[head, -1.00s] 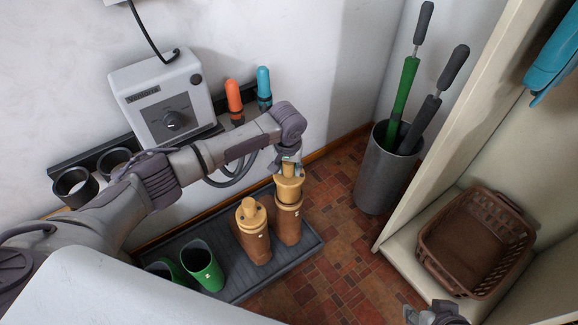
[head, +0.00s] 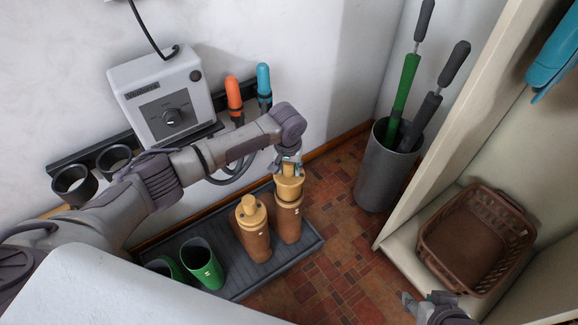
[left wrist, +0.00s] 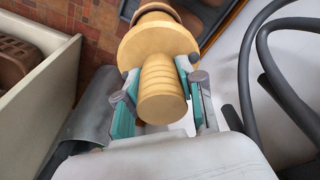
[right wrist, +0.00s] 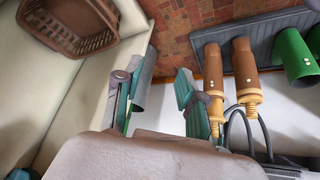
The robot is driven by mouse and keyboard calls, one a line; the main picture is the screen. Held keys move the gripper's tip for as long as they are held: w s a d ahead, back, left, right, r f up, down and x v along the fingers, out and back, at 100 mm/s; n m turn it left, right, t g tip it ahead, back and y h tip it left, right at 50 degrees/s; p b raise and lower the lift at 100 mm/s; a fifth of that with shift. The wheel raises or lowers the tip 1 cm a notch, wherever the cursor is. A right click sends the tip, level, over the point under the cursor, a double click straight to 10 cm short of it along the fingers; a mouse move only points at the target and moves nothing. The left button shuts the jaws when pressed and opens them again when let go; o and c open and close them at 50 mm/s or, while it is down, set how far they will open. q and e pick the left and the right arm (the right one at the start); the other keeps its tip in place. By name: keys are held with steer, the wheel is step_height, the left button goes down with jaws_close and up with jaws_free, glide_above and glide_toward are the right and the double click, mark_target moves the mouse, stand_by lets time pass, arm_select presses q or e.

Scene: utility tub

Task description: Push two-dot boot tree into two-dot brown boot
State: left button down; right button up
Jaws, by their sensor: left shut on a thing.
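Two brown boots stand upright side by side on the grey tray, each with a pale wooden boot tree in its top. My left gripper (head: 288,166) is shut on the ribbed knob of the right-hand tree (head: 289,187), which also shows in the left wrist view (left wrist: 160,85). That tree is upright in the right-hand boot (head: 288,225), its broad collar close above the boot's opening. The other tree (head: 249,211) sits in the left-hand boot (head: 254,243). My right gripper (right wrist: 155,95) is open and empty, well away from the boots.
Green boots (head: 203,264) stand on the tray (head: 308,240) left of the brown ones. A grey bin (head: 383,175) with long-handled tools and a brown basket (head: 470,240) are to the right. A grey dial box (head: 160,100) is at the wall behind my left arm.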

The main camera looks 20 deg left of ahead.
arm_select(q)
steer(key=shift+f, duration=0.3)
arm_select(e)
steer(key=shift+w+a+r+t, duration=0.25)
steer(key=shift+w+t, duration=0.15)
steer(key=shift+w, duration=0.2)
arm_select(q)
steer(key=shift+f, duration=0.15)
arm_select(e)
steer(key=shift+w, duration=0.2)
arm_select(q)
steer(key=shift+f+b, duration=0.35)
arm_select(e)
steer(key=shift+w+a+r+t, duration=0.25)
steer(key=shift+w+r+t, duration=0.1)
steer(key=shift+w+t, duration=0.25)
arm_select(q)
steer(key=shift+f, duration=0.1)
arm_select(e)
steer(key=shift+w+r, duration=0.1)
steer(key=shift+w, duration=0.15)
steer(key=shift+w+a, duration=0.1)
arm_select(q)
steer(key=shift+f, duration=0.25)
arm_select(e)
steer(key=shift+w+a+r+t+y, duration=0.1)
steer(key=shift+w+r+t+y, duration=0.2)
steer(key=shift+w+y, duration=0.1)
